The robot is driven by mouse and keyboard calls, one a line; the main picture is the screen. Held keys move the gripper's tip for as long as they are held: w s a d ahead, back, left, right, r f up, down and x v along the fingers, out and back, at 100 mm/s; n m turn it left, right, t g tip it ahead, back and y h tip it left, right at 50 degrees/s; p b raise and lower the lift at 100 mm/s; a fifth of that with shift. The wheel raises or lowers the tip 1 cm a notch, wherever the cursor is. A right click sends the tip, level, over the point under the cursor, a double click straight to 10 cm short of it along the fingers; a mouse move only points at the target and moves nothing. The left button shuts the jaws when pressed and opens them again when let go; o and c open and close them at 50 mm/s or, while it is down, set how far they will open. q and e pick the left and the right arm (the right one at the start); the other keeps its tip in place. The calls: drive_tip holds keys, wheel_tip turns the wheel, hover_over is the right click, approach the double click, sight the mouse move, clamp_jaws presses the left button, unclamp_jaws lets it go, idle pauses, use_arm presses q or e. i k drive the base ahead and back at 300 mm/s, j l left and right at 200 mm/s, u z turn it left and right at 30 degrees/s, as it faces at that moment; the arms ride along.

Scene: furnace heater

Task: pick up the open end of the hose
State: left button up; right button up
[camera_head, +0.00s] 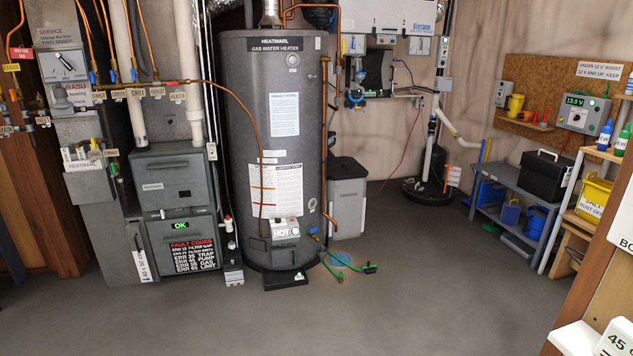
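A short green hose (333,270) lies on the floor at the front right foot of the grey water heater (257,150). It runs down from near the valve low on the tank. One dark-tipped end (370,268) lies on the floor to the right, pointing away from the heater. Another green piece ends close by to the left; which one is open is too small to tell. A round blue thing (338,258) lies on the floor behind the hose. Neither of my grippers shows in the view.
Grey floor (300,320) in front of the heater is clear. A grey furnace (180,210) stands left of it, a grey bin (347,200) behind right. A workbench (510,177) is at the right. A wooden edge (590,270) fills the near right corner.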

sight(369, 269)
drive_tip(key=i+z, duration=0.1)
drive_tip(key=i, duration=0.65)
drive_tip(key=i+z, duration=0.15)
drive_tip(key=i, duration=0.6)
drive_tip(key=i+j+z, duration=0.1)
drive_tip(key=i, duration=0.65)
drive_tip(key=i+l, duration=0.1)
drive_tip(key=i, duration=0.55)
drive_tip(key=i+l, duration=0.1)
drive_tip(key=i, duration=0.5)
drive_tip(key=i+l, duration=0.15)
drive_tip(key=i, duration=0.5)
drive_tip(key=i+l, duration=0.1)
drive_tip(key=i, duration=0.55)
